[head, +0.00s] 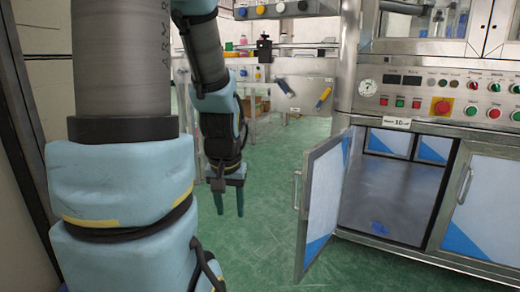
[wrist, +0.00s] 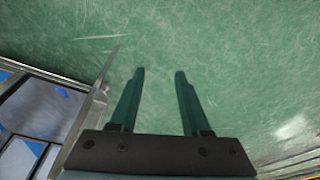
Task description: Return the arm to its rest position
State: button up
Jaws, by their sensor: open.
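My gripper (head: 229,200) hangs downward from my arm in the head view, over the green floor. In the wrist view my gripper (wrist: 160,90) shows two dark green fingers spread apart. Nothing is between them, only floor behind. My gripper is left of the open cabinet door (head: 322,200) and apart from it. My upper arm, in light blue covers, fills the left of the head view.
A steel machine with a control panel (head: 440,95) stands at the right. Its lower cabinet (head: 395,190) is open, with the door swung out over the floor (head: 265,235). A steel bench (head: 300,90) stands at the back. A wall (head: 45,100) is close at the left.

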jog(key=w+p+v, duration=0.2)
jog(key=p+v, duration=1.4)
jog(key=w+p+v, duration=0.2)
jog(key=p+v, duration=1.5)
jog(key=shift+d+r+g, duration=0.2)
jog(key=shift+r+g, duration=0.2)
